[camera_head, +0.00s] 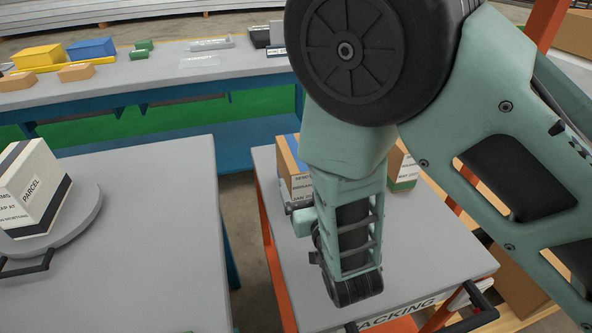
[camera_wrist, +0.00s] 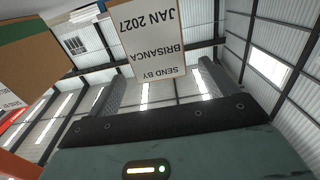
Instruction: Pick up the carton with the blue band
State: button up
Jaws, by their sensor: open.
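The carton with the blue band (camera_head: 283,165) stands on the grey top of the packing cart, partly hidden behind my arm. It is brown with a white label. In the wrist view the label side of this carton (camera_wrist: 150,40) fills the upper middle, lined up between my fingers. My gripper (camera_wrist: 155,72) is open, with one grey finger on each side of the carton's lower end in the picture. I cannot tell whether the carton is between the fingers or just beyond them. In the head view my arm hides the fingers.
A brown carton with a green band (camera_head: 404,172) stands to the right on the packing cart (camera_head: 425,245); it is also left in the wrist view (camera_wrist: 35,55). A white parcel (camera_head: 32,190) sits on a round grey stand at left. A back bench (camera_head: 170,75) holds several small boxes.

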aim_at(299, 163)
jog(key=shift+p+x, duration=0.55)
jog(key=shift+x, duration=3.3)
jog(key=shift+f, duration=0.15)
jog(key=c, duration=1.4)
